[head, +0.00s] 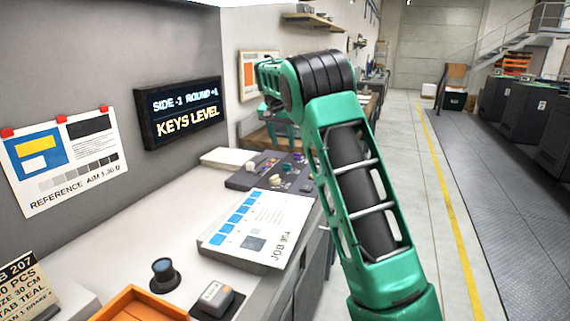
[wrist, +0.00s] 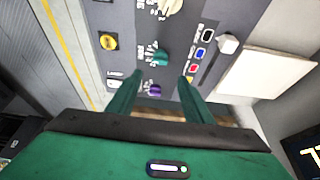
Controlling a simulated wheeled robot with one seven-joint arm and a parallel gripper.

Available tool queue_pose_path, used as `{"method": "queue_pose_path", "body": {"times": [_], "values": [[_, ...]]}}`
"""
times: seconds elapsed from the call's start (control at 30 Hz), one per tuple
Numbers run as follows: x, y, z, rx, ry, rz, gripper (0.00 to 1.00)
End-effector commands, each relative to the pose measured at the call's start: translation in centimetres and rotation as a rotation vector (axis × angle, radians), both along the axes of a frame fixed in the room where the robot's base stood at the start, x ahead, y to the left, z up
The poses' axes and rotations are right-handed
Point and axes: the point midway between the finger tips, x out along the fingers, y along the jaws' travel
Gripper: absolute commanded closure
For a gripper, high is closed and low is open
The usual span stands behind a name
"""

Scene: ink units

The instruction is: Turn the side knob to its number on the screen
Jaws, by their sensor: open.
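The control panel (head: 238,182) lies on the counter with several small knobs. In the wrist view it shows a teal knob (wrist: 161,57), a purple knob (wrist: 155,89), a cream knob (wrist: 170,6) and a pale knob (wrist: 228,43). The printed labels are too small to read, so I cannot tell which is the side knob. My gripper (wrist: 160,76) is open and empty, its fingertips either side of the teal and purple knobs in the picture.
A yellow button (wrist: 107,41) and black, blue and red keys (wrist: 200,53) sit on the panel. A job sheet stack (head: 255,228), a dark round knob-like object (head: 164,275), an orange tray (head: 140,303) and a grey device (head: 214,299) are on the counter. The aisle at right is clear.

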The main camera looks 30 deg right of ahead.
Motion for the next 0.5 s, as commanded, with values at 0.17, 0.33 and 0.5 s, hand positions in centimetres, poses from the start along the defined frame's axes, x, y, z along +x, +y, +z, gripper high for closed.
{"method": "queue_pose_path", "body": {"times": [0.17, 0.33, 0.5], "values": [[0.5, -0.6, -1.9, 0.0, 0.002, 0.001, 0.54], [1.1, -1.6, -4.8, 0.001, 0.004, -0.001, 0.54], [1.8, -2.4, -7.3, 0.0, 0.002, 0.001, 0.54]]}}
